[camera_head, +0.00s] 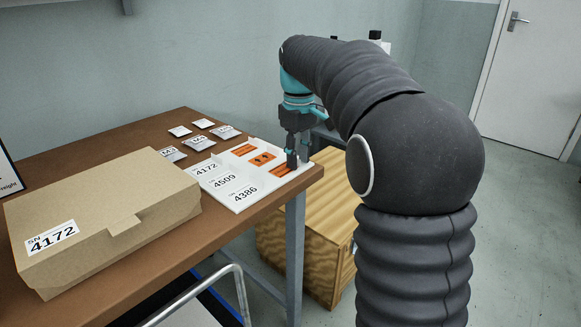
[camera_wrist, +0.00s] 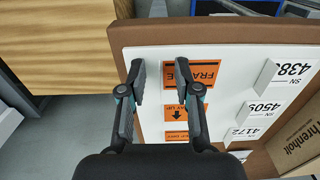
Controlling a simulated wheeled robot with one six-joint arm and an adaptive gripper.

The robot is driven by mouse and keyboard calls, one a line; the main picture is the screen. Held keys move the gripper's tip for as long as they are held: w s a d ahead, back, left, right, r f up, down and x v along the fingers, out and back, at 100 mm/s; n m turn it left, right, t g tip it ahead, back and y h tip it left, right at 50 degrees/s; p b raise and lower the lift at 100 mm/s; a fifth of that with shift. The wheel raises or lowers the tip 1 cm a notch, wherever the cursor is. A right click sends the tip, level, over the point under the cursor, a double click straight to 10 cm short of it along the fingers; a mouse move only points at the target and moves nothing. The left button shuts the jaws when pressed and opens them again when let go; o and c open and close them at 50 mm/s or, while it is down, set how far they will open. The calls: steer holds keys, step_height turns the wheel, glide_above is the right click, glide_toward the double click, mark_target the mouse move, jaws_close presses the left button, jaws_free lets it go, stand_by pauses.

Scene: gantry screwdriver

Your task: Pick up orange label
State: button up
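Three orange labels lie on a white board (camera_head: 238,199) at the table's right end. The middle label (camera_head: 263,158) has a black arrow in the wrist view (camera_wrist: 176,114). The farthest label (camera_head: 243,150) also shows in the wrist view (camera_wrist: 177,136). My gripper (camera_head: 298,158) is open and empty above the board's right edge. In the wrist view its fingers (camera_wrist: 160,78) are apart, one covering the left part of the FRAGILE label; height above it is unclear.
White labels 4172 (camera_head: 206,169), 4509 (camera_head: 224,181) and 4386 (camera_head: 244,193) sit on the board's left side. A cardboard box (camera_head: 110,195) stands on the brown table (camera_head: 80,136) at left. Several small packets (camera_head: 198,141) lie behind the board. A wooden crate (camera_head: 313,240) stands below.

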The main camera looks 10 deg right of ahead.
jaws_close()
